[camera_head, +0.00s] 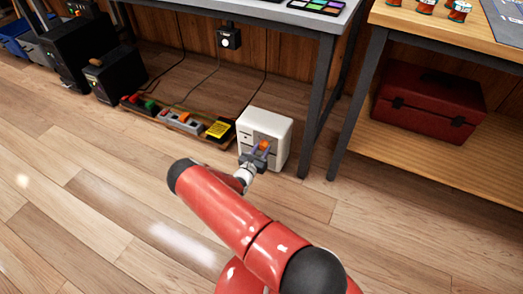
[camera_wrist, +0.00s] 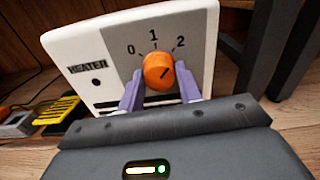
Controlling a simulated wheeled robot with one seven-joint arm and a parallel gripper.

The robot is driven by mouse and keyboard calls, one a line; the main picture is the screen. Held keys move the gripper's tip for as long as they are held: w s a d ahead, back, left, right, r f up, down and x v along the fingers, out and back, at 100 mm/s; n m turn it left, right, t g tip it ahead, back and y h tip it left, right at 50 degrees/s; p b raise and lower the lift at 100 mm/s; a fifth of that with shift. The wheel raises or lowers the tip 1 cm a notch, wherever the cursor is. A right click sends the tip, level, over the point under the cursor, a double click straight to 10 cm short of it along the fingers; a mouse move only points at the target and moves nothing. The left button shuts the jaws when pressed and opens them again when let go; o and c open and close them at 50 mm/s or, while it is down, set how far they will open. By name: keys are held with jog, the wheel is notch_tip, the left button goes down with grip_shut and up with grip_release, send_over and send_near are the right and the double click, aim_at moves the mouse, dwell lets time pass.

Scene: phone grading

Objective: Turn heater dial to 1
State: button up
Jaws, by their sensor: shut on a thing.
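The white heater (camera_head: 265,119) stands on the floor under the grey table. In the wrist view, its panel (camera_wrist: 113,62) carries the label HEATER and the numbers 0, 1 and 2 in an arc. The orange dial (camera_wrist: 158,70) sits below the numbers. A dark mark on the dial slants up and right, roughly toward the 2. My gripper (camera_wrist: 159,88) has one purple finger on each side of the dial and is shut on it. In the head view, the gripper (camera_head: 254,155) is at the heater's front, partly covering the dial (camera_head: 264,145).
A red toolbox (camera_head: 428,105) sits on a low wooden shelf further right. The floor in front is clear.

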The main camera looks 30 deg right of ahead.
jog(key=n+b, duration=0.1)
jog(key=n, duration=0.2)
jog(key=shift+f+n, duration=0.1)
jog(key=shift+n, duration=0.3)
jog(key=shift+n+b, duration=0.7)
jog(key=shift+n, duration=1.5)
jog(key=o, duration=1)
jog(key=shift+s+a, duration=0.1)
jog(key=v, duration=0.7)
jog(key=shift+s+a+p, duration=0.2)
jog(key=shift+a+p, duration=0.05)
jog(key=shift+p, duration=0.05)
